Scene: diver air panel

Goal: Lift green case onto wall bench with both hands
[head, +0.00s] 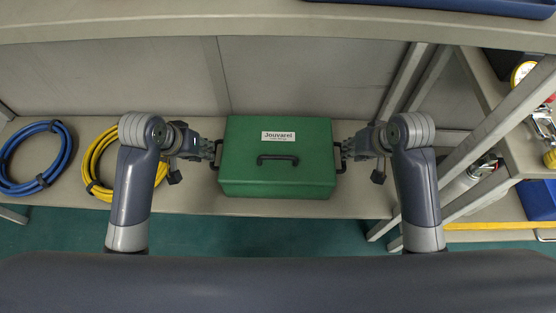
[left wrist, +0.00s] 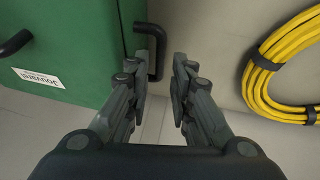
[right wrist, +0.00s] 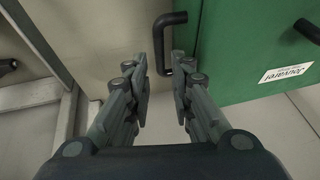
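The green case (head: 276,182) rests flat on a pale shelf, with a white label on its lid and a dark handle at its middle. Dark side handles stick out left (left wrist: 158,58) and right (right wrist: 163,50). My left gripper (head: 216,152) is at the left side handle, which lies between its parted fingertips. My right gripper (head: 342,152) is at the right side handle, also between parted fingertips. Neither gripper visibly pinches its handle. A pale bench surface (head: 200,27) runs along the top of the head view; I cannot tell whether it is the wall bench.
A coiled blue hose (head: 66,160) and a coiled yellow hose (head: 92,162) lie on the shelf left of the case. Metal frame legs (head: 404,80) and a rack with gear (head: 520,150) stand at the right. A blue tray (head: 450,5) shows at the top. Green floor is in front.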

